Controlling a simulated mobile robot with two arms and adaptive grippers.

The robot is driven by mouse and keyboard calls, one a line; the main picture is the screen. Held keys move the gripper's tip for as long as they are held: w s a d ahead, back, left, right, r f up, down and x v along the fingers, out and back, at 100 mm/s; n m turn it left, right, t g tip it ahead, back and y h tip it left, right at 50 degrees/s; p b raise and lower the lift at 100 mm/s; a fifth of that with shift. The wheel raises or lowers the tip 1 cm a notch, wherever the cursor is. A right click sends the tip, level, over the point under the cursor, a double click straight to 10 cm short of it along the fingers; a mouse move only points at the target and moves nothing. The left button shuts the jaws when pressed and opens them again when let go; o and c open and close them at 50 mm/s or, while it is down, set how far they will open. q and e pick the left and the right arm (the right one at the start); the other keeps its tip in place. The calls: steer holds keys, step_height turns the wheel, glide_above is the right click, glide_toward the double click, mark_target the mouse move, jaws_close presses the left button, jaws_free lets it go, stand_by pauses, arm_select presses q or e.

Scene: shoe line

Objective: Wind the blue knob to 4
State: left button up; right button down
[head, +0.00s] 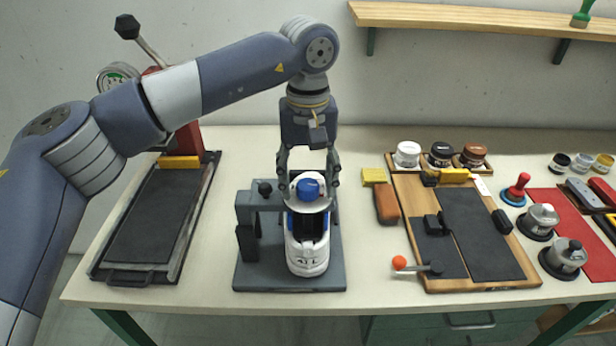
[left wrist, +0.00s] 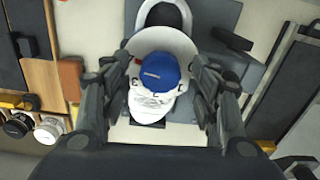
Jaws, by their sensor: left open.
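The blue knob (head: 308,188) sits on a white round dial on top of the grey fixture (head: 250,275). In the left wrist view the blue knob (left wrist: 159,72) is near the middle, with a small light mark on its top and dark marks on the white around it. A white shoe (head: 307,260) stands in the fixture under the dial. My left gripper (head: 308,182) points down over the knob, its fingers apart on either side of it. In the left wrist view the fingers (left wrist: 162,95) are clear of the knob.
A press with a black bed (head: 155,215) stands to the left. A red mat (head: 585,225) with tins is farther right. A shelf (head: 480,18) hangs above.

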mark_target(308, 184)
arm_select(q)
step_height(308, 184, up, 12)
stand_by(0.5)
